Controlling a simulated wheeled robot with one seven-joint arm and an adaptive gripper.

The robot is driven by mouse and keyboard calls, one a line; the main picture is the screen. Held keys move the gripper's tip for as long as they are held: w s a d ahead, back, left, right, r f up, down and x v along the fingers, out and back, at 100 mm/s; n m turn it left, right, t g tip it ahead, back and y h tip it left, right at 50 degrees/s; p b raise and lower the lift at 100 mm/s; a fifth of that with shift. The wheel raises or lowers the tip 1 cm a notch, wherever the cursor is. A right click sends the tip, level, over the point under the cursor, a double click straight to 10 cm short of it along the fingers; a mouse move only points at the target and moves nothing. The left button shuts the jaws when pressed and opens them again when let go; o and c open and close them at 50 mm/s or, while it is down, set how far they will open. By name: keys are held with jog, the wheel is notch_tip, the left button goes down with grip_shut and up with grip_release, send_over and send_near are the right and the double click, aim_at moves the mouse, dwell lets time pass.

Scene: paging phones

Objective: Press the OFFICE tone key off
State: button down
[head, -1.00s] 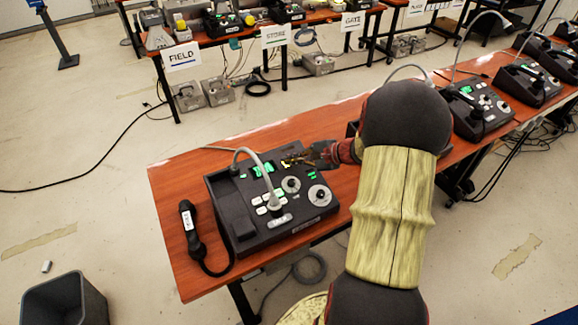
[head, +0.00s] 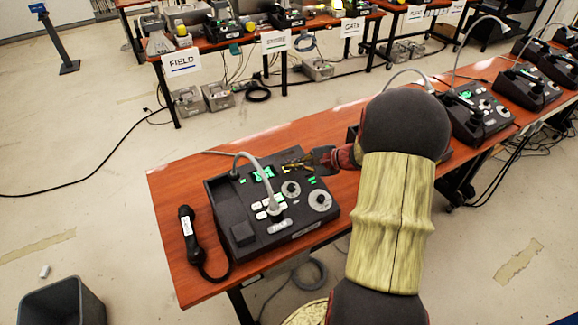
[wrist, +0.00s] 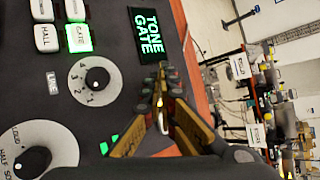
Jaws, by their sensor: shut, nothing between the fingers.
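The dark desk phone (head: 237,213) stands on the near end of the wooden table. Its display (wrist: 153,37) reads TONE GATE in green in the wrist view. White HALL (wrist: 46,37) and green-lit GATE (wrist: 79,39) keys show at upper left there, with two more keys cut by the top edge. I cannot read any key as OFFICE. The key group (head: 266,206) is too small to read in the head view. My gripper (wrist: 162,72) is shut and empty, its tips over the panel just below the display. It also shows at the phone's far right (head: 288,164).
A numbered rotary knob (wrist: 96,80) and a LOUD-to-SOFT dial (wrist: 38,158) sit on the panel. A grey gooseneck (head: 266,180) arches over the keys. The corded handset (head: 187,232) lies left of the phone. More phones (head: 478,112) stand further right along the table.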

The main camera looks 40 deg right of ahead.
dwell(0.5)
jog(key=shift+w+f+b, duration=0.1)
jog(key=shift+f+b, duration=0.35)
jog(key=shift+b, duration=0.05)
jog(key=shift+r, duration=0.45)
notch_tip(320, 180, up, 6)
jog(key=s+p, duration=0.1)
jog(key=p, duration=0.3)
jog(key=shift+s+a, duration=0.2)
jog(key=shift+s, duration=0.15)
jog(key=shift+f, duration=0.1)
dwell(0.4)
